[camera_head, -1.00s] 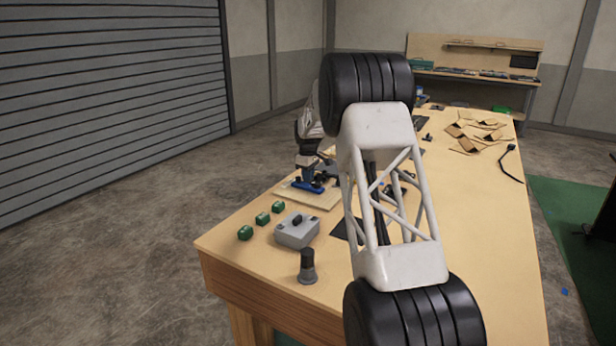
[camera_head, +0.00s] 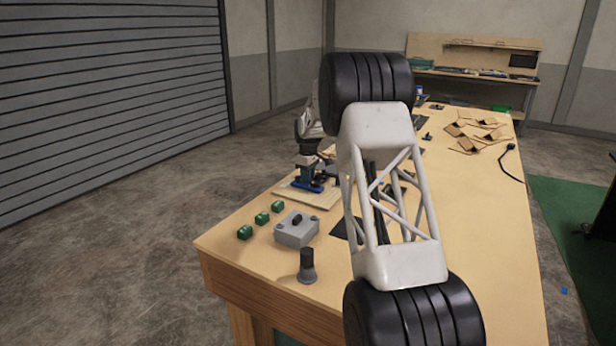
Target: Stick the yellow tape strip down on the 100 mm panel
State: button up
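My gripper (camera_head: 309,187), with blue fingers, is low over a pale flat board (camera_head: 292,194) on the left side of the wooden bench. The board looks like the panel, but its size cannot be read. I cannot tell whether the fingers touch it. The view is too small to show whether the fingers are open or shut, or whether they hold anything. I cannot make out the yellow tape strip. My own arm link hides the area just right of the gripper.
Open cardboard pieces (camera_head: 470,140) and a black cable (camera_head: 510,164) lie at the far right. The bench's right side is clear.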

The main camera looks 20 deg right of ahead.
jog(key=shift+r, duration=3.9)
jog(key=s+a+r+m, duration=0.2)
jog(key=s+r, duration=0.3)
jog(key=s, duration=0.7)
jog(key=s+a+r+m+t, duration=0.1)
jog(key=s+a+r, duration=0.3)
jog(key=s, duration=0.9)
jog(key=s+a+r+m, duration=0.15)
jog(key=s+r, duration=0.45)
jog(key=s, duration=0.6)
jog(key=s+a+f+m, duration=0.1)
jog(key=s+f, duration=0.3)
jog(key=s, duration=1.4)
jog(key=s+a+f+m+t, duration=0.1)
jog(key=s+f, duration=0.4)
jog(key=s, duration=1.3)
jog(key=a+m, duration=0.1)
jog(key=m, duration=0.1)
jog(key=shift+s+m+t, duration=0.15)
jog(key=shift+m+t, duration=0.15)
jog(key=shift+m, duration=0.05)
